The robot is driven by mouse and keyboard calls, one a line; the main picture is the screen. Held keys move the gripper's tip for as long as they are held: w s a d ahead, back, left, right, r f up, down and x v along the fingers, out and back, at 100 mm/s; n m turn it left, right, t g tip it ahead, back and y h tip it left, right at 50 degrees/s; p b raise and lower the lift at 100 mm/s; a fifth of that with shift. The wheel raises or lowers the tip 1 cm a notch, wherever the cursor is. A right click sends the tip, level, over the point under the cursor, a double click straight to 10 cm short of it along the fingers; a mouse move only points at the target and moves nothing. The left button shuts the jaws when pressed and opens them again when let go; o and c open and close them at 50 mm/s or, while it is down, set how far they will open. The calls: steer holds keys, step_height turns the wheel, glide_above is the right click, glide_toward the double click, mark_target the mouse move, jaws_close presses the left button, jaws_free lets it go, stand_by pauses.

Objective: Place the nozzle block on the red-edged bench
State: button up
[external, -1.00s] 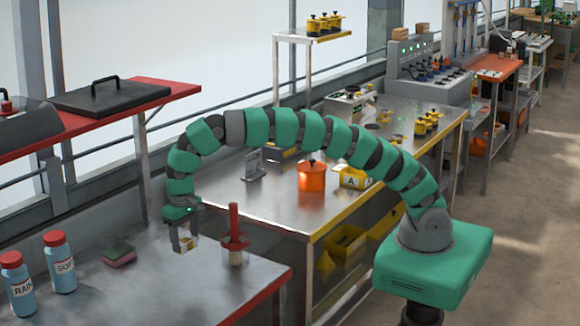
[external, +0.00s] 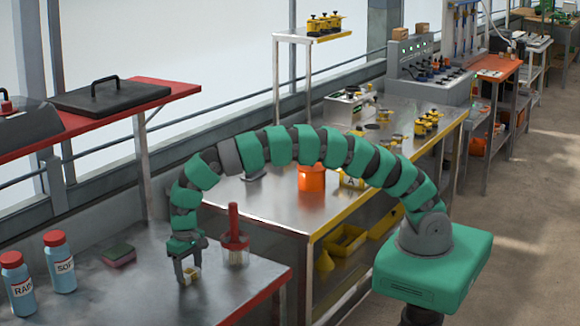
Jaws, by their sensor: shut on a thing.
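My gripper (external: 188,277) points down over the red-edged bench (external: 130,296) in the lower left. It is shut on a small cream and yellowish block (external: 192,273), which I take to be the nozzle block. The block is at or just above the bench top; I cannot tell whether it touches. The fingers hide part of it.
A red-handled brush (external: 234,240) stands just right of my gripper. A yellow-edged steel bench (external: 275,210) with an orange pot (external: 311,180) stands behind. Bench top in front is clear.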

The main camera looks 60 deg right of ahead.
mark_target(189, 271)
steer(key=o, duration=1)
steer(key=shift+o, duration=0.2)
step_height(189, 271, up, 12)
steer(key=p, duration=0.1)
